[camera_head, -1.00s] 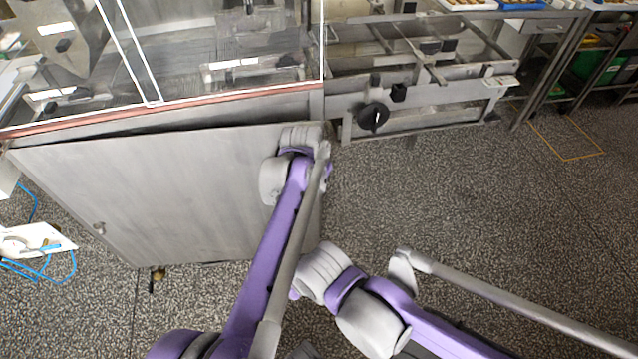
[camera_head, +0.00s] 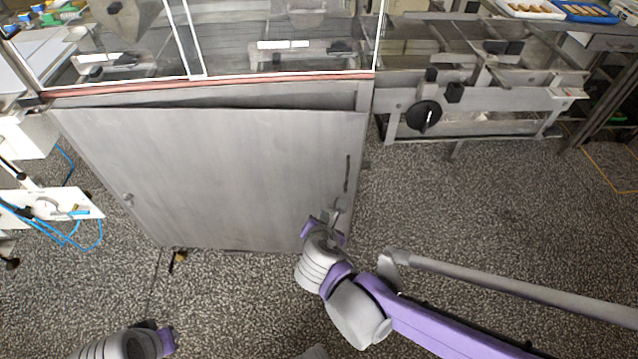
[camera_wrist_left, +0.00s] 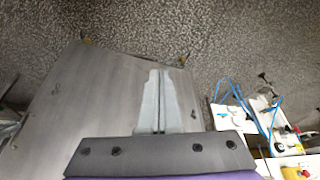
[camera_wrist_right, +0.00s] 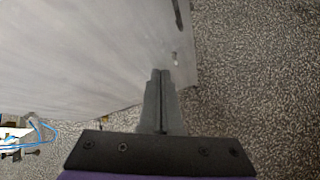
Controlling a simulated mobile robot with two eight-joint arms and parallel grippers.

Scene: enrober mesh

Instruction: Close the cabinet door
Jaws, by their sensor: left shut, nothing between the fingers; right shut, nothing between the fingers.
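The cabinet door (camera_head: 220,175) is a wide grey metal panel under the glass-fronted machine. A dark gap shows along its top edge, so it does not look flush there. It has a small round knob (camera_head: 128,199) at the left and a dark slot-like handle (camera_head: 348,173) near the right edge. My right gripper (camera_head: 335,214) is at the door's lower right, shut and empty; its fingers (camera_wrist_right: 160,74) point at the door, and contact cannot be told. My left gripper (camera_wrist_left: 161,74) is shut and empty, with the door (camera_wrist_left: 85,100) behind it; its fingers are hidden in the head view.
A metal conveyor frame (camera_head: 480,100) with a black knob (camera_head: 424,116) stands right of the cabinet. A white unit with blue cables (camera_head: 62,207) is at the left. Speckled floor (camera_head: 480,215) is open in front and to the right.

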